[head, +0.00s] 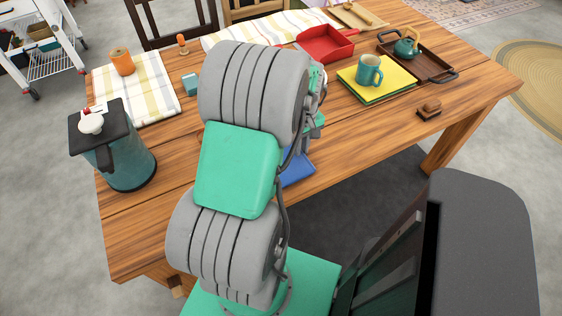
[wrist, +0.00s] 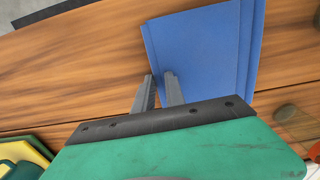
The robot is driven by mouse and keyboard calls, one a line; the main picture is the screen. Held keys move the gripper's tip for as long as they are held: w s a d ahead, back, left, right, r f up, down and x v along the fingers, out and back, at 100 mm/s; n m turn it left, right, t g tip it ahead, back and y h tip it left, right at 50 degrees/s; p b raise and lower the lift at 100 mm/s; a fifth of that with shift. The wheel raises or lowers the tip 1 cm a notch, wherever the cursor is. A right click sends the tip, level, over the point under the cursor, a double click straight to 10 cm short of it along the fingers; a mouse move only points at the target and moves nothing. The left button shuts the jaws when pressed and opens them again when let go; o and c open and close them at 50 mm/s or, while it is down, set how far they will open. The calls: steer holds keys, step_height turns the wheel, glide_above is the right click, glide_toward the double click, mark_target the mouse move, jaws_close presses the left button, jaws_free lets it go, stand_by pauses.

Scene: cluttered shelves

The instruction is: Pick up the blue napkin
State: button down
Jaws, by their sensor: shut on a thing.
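The blue napkin (wrist: 205,45) is a flat, folded stack in the upper middle of the wrist view. In the head view a part of the blue napkin (head: 298,169) shows beside my arm near the table's front edge; my arm hides the rest. My gripper (wrist: 160,77) has its two fingers at the napkin's near left corner, shut on it with a narrow gap between the fingertips. In the head view my gripper is hidden behind my arm. I cannot tell whether the napkin is clear of the table.
A teal mug (head: 369,71) stands on yellow napkins (head: 389,83), right of my arm. Behind are a red tray (head: 325,43) and a brown tray (head: 429,68) with a teal teapot (head: 406,45). A kettle (head: 124,155) stands left. The wooden table's (head: 462,100) right front is mostly clear.

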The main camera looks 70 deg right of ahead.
steer(key=shift+r+p, duration=1)
steer(key=shift+r, duration=0.5)
steer(key=shift+r+p, duration=1.35)
steer(key=shift+r, duration=0.45)
